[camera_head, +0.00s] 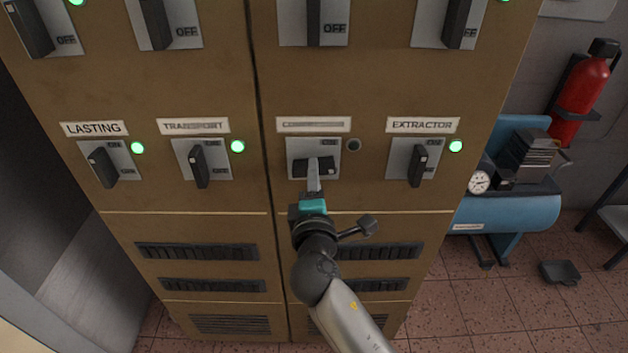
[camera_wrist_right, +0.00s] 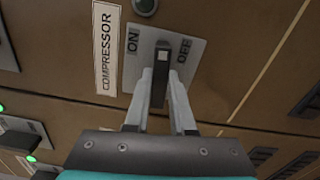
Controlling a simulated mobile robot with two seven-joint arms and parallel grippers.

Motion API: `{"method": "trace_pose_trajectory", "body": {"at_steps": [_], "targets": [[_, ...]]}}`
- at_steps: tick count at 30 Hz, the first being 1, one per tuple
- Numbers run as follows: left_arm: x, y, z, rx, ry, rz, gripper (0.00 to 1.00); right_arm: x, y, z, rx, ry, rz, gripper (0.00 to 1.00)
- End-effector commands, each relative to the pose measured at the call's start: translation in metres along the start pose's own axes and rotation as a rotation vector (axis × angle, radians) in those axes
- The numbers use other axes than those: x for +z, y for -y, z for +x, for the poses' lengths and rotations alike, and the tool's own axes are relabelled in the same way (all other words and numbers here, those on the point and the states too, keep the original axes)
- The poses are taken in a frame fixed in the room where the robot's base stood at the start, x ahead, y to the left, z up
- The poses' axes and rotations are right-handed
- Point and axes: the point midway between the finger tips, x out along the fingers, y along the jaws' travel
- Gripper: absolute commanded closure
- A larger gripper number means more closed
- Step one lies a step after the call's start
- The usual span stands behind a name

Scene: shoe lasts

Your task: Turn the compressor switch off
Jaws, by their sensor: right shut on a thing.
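The compressor switch's grey plate (camera_head: 300,150) is on the tan cabinet, under a label that is blurred in the head view. In the right wrist view the label (camera_wrist_right: 105,48) reads COMPRESSOR and the plate (camera_wrist_right: 185,72) shows ON and OFF. The dark knob (camera_head: 326,168) lies sideways across the plate. In the wrist view its end (camera_wrist_right: 162,55) points between the two words. The lamp (camera_head: 353,145) beside the plate is dark. My right gripper (camera_head: 314,170) is shut on the knob, with a finger on each side. My left gripper is out of view.
The Lasting (camera_head: 103,163), Transport (camera_head: 198,165) and Extractor (camera_head: 417,160) switches are close by, each with a green lit lamp. More switches line the row above. A blue tank (camera_head: 515,212) and red extinguisher (camera_head: 582,95) stand right of the cabinet.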

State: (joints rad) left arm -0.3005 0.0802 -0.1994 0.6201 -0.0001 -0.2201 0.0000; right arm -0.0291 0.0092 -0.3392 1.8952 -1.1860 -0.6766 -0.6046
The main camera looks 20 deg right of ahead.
Motion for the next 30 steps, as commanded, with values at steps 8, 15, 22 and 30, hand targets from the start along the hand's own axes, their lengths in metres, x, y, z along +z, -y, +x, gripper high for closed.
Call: {"method": "trace_pose_trajectory", "body": {"at_steps": [8, 15, 22, 30], "targets": [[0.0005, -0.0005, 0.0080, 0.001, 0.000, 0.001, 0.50, 0.0007, 0.0009, 0.0000, -0.001, 0.003, 0.110, 1.00], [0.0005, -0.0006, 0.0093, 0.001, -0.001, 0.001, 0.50, 0.0005, 0.0004, 0.0000, -0.001, 0.001, 0.140, 1.00], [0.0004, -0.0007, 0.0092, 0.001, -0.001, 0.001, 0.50, 0.0004, 0.0002, -0.0001, -0.001, 0.001, 0.143, 1.00], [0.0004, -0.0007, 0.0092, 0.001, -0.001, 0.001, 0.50, 0.0003, 0.0002, -0.0001, -0.001, 0.001, 0.142, 0.61]]}}
